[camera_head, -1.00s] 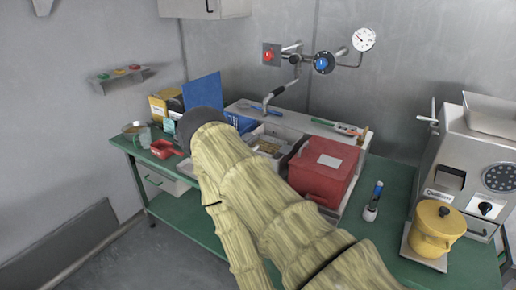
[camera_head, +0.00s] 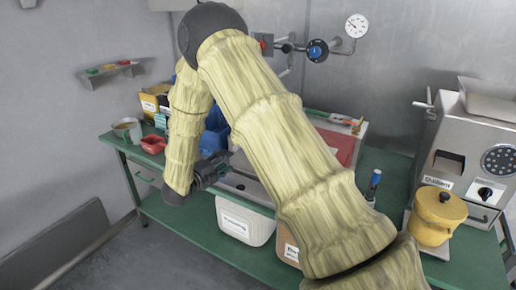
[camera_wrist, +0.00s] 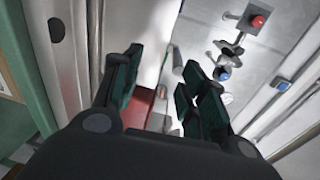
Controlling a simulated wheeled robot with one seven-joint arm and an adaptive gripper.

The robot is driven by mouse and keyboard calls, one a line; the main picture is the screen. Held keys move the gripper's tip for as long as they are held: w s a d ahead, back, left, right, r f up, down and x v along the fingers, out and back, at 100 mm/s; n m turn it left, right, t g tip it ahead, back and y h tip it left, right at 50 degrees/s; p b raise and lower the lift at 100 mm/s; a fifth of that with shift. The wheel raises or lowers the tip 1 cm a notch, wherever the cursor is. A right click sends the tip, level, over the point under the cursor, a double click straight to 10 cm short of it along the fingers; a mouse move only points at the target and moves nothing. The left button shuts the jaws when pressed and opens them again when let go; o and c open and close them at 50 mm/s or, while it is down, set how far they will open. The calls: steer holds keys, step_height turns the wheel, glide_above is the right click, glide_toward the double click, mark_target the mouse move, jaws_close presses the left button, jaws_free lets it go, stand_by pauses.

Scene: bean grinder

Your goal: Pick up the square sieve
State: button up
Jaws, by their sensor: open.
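I cannot make out the square sieve for certain in either current view; my arm covers much of the workbench. My gripper (camera_head: 212,168) is in front of the bench's middle section, below the bent arm, partly seen in the head view. In the wrist view my gripper (camera_wrist: 165,78) has its two dark fingers apart, with nothing held between them.
The green workbench (camera_head: 265,262) has a lower shelf with a white labelled bin (camera_head: 245,222). A red container (camera_head: 152,144) and a metal cup (camera_head: 127,131) stand at left. A yellow pot (camera_head: 436,217) and a grinder (camera_head: 465,150) stand at right. Wall valves (camera_head: 318,50) are behind.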

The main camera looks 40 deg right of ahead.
steer(key=d+r+m, duration=0.1)
steer(key=d, duration=0.1)
steer(key=w+d+r+m+g+p, duration=0.1)
steer(key=d, duration=0.1)
steer(key=d+r+m+h, duration=0.1)
steer(key=d, duration=0.1)
steer(key=shift+w+g+p, duration=0.25)
steer(key=shift+g+p, duration=0.05)
steer(key=shift+g, duration=0.1)
steer(key=shift+w+f+p+x, duration=0.15)
steer(key=shift+p+x, duration=0.3)
steer(key=shift+x, duration=0.45)
steer(key=shift+w+p+x, duration=0.15)
steer(key=shift+p+x, duration=0.3)
steer(key=shift+x, duration=0.45)
steer(key=shift+w+f+p+x, duration=0.15)
steer(key=shift+p+x, duration=0.3)
steer(key=shift+x, duration=0.5)
steer(key=shift+a, duration=0.2)
jaws_close()
steer(key=shift+r, duration=0.1)
